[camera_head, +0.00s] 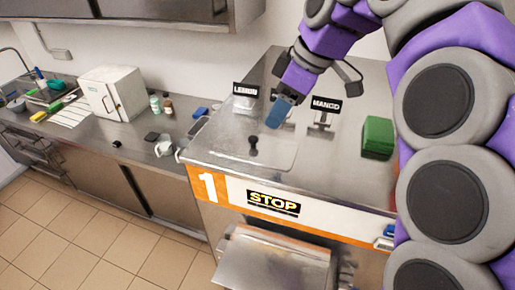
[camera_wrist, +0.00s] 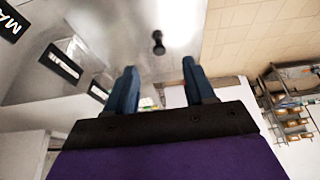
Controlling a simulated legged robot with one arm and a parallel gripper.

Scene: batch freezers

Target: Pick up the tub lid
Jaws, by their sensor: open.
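The tub lid (camera_head: 232,143) looks like a flat, clear panel with a black knob (camera_head: 253,141), lying on the steel top of the machine marked 1. The knob also shows in the wrist view (camera_wrist: 158,42), beyond my fingertips and near the middle between them. My gripper (camera_head: 280,114) has blue fingers and points down above the machine top, behind and to the right of the knob. In the wrist view my gripper (camera_wrist: 160,70) is open, with nothing between its fingers. The fingers are apart from the knob.
LEMON (camera_head: 245,89) and MANGO (camera_head: 327,104) signs stand behind and beside my gripper. A green block (camera_head: 377,138) sits at the right of the machine top. A steel counter at left holds a white box (camera_head: 112,92) and small bottles. A STOP label (camera_head: 273,203) marks the front.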

